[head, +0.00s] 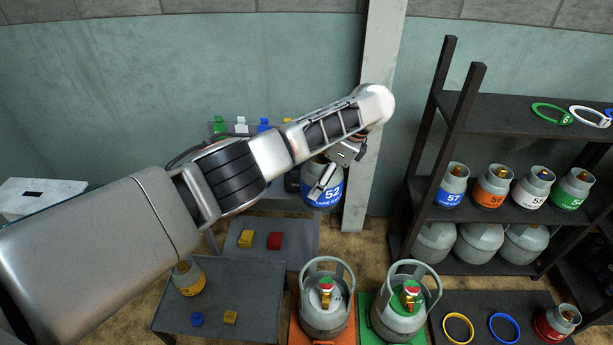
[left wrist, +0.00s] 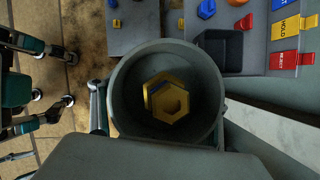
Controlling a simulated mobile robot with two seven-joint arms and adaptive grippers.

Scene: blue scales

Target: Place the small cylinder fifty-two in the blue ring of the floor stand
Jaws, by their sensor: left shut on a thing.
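The small cylinder fifty-two (head: 328,200), grey with a blue label reading 52, hangs upright in my left gripper (head: 332,177) near the grey post. My left gripper is shut on it. In the left wrist view the cylinder's round grey collar (left wrist: 215,98) shows from above, with a yellow hexagonal valve inside. The dark floor stand (head: 478,304) is at the bottom right of the head view. Its blue ring (head: 504,327) is empty, between an empty yellow ring (head: 458,328) and a red-labelled cylinder (head: 553,326). My right gripper is not in view.
Two large cylinders (head: 326,312) (head: 403,312) stand on orange and green platforms left of the floor stand. A dark shelf (head: 510,112) with several small cylinders is at the right. Low grey tables (head: 252,290) carry coloured blocks and a yellow-labelled cylinder (head: 190,281).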

